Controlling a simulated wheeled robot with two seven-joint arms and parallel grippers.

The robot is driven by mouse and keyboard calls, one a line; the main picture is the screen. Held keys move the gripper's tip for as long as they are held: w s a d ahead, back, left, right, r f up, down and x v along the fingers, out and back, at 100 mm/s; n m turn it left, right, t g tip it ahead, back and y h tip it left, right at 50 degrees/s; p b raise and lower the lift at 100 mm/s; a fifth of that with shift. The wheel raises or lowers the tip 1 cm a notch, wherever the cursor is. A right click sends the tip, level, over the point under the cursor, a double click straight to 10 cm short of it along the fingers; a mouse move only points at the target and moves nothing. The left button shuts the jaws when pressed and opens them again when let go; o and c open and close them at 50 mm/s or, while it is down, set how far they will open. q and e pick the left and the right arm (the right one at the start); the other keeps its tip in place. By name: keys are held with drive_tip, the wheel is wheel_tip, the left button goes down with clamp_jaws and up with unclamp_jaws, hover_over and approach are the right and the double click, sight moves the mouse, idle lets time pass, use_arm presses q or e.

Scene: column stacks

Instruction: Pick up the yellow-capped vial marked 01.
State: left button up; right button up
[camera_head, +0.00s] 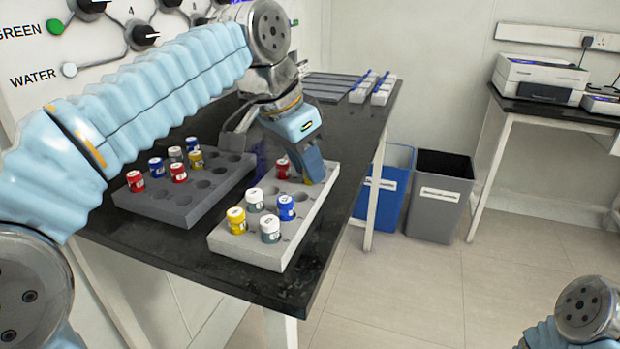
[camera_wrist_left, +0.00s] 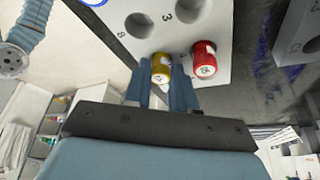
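In the head view my left gripper (camera_head: 304,176) points down at the far end of the white rack (camera_head: 262,258). In the left wrist view its two blue fingers (camera_wrist_left: 164,82) stand close on both sides of a yellow-capped vial (camera_wrist_left: 161,66), with no clear gap. That vial still appears to be at the rack, and I cannot read its mark. A red-capped vial (camera_wrist_left: 204,58) stands right beside it, also seen in the head view (camera_head: 282,168). Another yellow-capped vial (camera_head: 237,220) stands at the white rack's near end. My right gripper is out of view.
White-capped vials (camera_head: 270,229) and a blue-capped vial (camera_head: 286,207) stand in the white rack's near half. A dark grey rack (camera_head: 184,212) to the left holds several vials. Blue (camera_head: 384,185) and grey (camera_head: 440,196) bins stand beyond the black table.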

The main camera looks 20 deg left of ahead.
use_arm(q)
clamp_jaws()
